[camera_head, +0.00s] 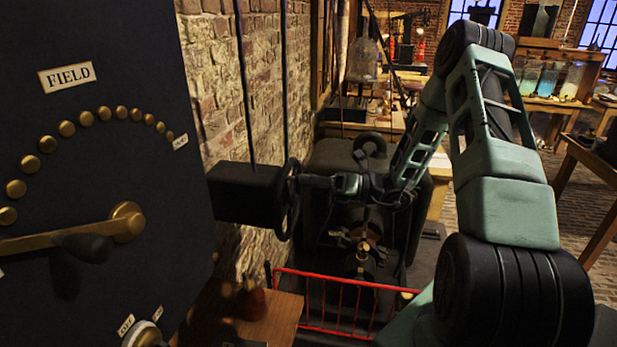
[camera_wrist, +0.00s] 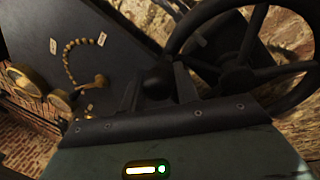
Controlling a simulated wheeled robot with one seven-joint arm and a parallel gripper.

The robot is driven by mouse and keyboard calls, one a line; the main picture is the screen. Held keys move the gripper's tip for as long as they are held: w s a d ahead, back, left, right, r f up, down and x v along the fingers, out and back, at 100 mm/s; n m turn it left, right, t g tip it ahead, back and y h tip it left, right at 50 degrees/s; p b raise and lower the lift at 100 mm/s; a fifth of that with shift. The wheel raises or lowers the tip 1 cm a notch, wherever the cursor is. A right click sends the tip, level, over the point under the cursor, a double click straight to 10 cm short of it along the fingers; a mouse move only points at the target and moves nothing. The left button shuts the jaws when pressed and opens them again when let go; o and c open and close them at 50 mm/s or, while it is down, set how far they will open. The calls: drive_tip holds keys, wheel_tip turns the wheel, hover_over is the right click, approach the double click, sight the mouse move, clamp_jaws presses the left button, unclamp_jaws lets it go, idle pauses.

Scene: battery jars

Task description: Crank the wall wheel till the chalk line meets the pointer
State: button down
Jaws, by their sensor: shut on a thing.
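The wall wheel (camera_head: 284,222) is a dark spoked handwheel, seen almost edge-on in the head view. It sits on the right end of a black box (camera_head: 240,192) by the brick wall. In the wrist view its hub and spokes (camera_wrist: 237,80) show at the upper right. My gripper (camera_head: 308,182) reaches in from the right and is shut at the wheel's near side. In the wrist view the fingers (camera_wrist: 155,88) close on a dark part beside the rim; whether it is a handle or the rim is unclear. I cannot make out the chalk line or the pointer.
A black panel (camera_head: 95,200) marked FIELD, with brass studs and a brass lever (camera_head: 70,238), stands at the left. A red railing (camera_head: 340,305) runs below my arm. Dark machinery (camera_head: 350,165) stands behind the gripper. Vertical rods rise above the black box.

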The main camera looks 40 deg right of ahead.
drive_tip(key=shift+w+d+r+m+t+p, duration=0.4)
drive_tip(key=shift+d+m+p, duration=0.2)
drive_tip(key=shift+m, duration=0.3)
drive_tip(key=shift+f, duration=0.1)
drive_tip(key=c, duration=1.1)
unclamp_jaws()
drive_tip(key=shift+o, duration=0.2)
drive_tip(key=b+v, duration=0.6)
drive_tip(key=v, duration=1.1)
drive_tip(key=shift+d, duration=0.2)
